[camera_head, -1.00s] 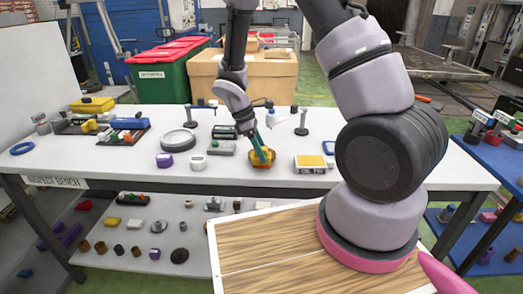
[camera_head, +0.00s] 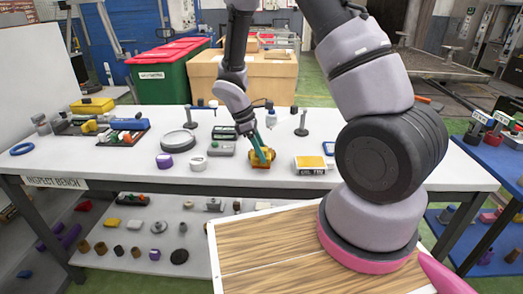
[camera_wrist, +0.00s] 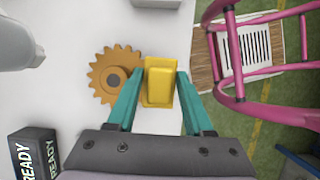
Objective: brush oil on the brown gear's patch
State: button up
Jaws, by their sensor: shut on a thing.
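My gripper (camera_wrist: 152,95) is shut on a yellow block-like piece (camera_wrist: 159,82) with a flatter yellow base, between its teal fingers. No bristles show on it. The brown gear (camera_wrist: 103,70) lies on the white bench, just left of the yellow piece in the wrist view. Whether the two touch, I cannot tell. The gear has a dark grey round centre; no separate oil patch is clear. In the head view my gripper (camera_head: 263,150) is low over the middle of the bench, and the yellow piece also shows there (camera_head: 261,161). The gear is hard to make out in that view.
On the white bench (camera_head: 230,176), a labelled yellow-and-white box (camera_head: 310,165) stands to the right and a purple-sided round part (camera_head: 164,160) to the left. A grey round plate (camera_head: 178,141) lies behind. In the wrist view a dark READY box (camera_wrist: 34,150) is at lower left.

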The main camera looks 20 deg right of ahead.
jog(key=shift+w+d, duration=0.1)
jog(key=shift+w, duration=0.3)
dwell(0.4)
jog(key=shift+s, duration=0.15)
dwell(1.7)
jog(key=shift+s, duration=0.3)
jog(key=shift+w, duration=0.15)
dwell(0.3)
jog(key=shift+w, duration=0.3)
jog(key=shift+s, duration=0.2)
jog(key=shift+s, duration=0.25)
